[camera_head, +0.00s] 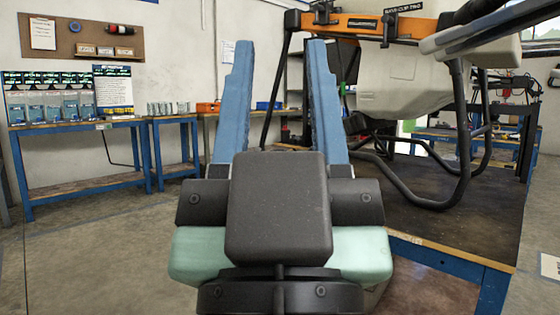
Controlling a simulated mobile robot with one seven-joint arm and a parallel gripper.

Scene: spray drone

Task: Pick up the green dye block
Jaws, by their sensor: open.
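My gripper (280,48) is in the middle of the head view, with its two blue fingers pointing away from the camera and wide apart. Nothing is held between the fingers. I cannot make out the green dye block in this view. My gripper's dark body and pale green housing cover the lower middle of the picture and hide what lies behind them.
A large spray drone (400,80) with a pale tank and dark leg tubes stands on a dark-topped workbench (470,222) at right. Blue benches (85,188) with boxes and bottles line the wall at left. The concrete floor (95,255) at left is clear.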

